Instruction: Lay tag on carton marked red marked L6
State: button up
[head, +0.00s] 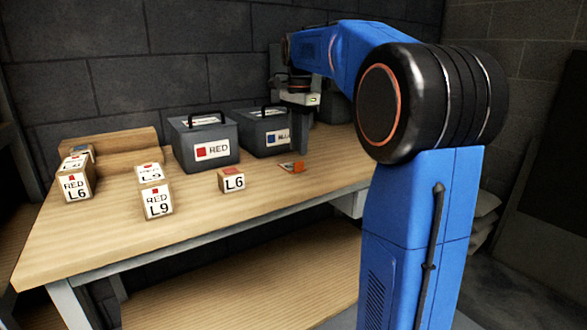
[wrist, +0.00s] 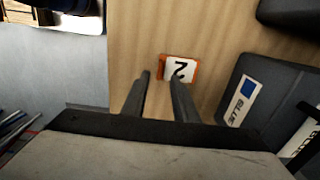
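A carton marked RED L6 (head: 76,187) stands at the left of the wooden bench. A small low block marked L6 (head: 233,181), with a red patch on top, sits nearer the middle. An orange-edged tag (head: 292,167) lies flat on the bench to its right; in the wrist view the orange-edged tag (wrist: 179,69) shows a black 2 on white. My gripper (head: 302,112) is at the back of the bench, above and behind the tag. In the wrist view my gripper (wrist: 160,78) has its two fingers apart with nothing between them, pointing toward the tag.
A carton marked RED L9 (head: 157,203) stands front left. A grey handled case marked RED (head: 180,145) and one with a blue label (head: 255,145) stand at the back. The blue-labelled case (wrist: 238,85) is close to the tag's right in the wrist view.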

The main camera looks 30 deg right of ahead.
jog(key=shift+f, duration=2.25)
grip_shut()
notch_tip(320, 180, up, 10)
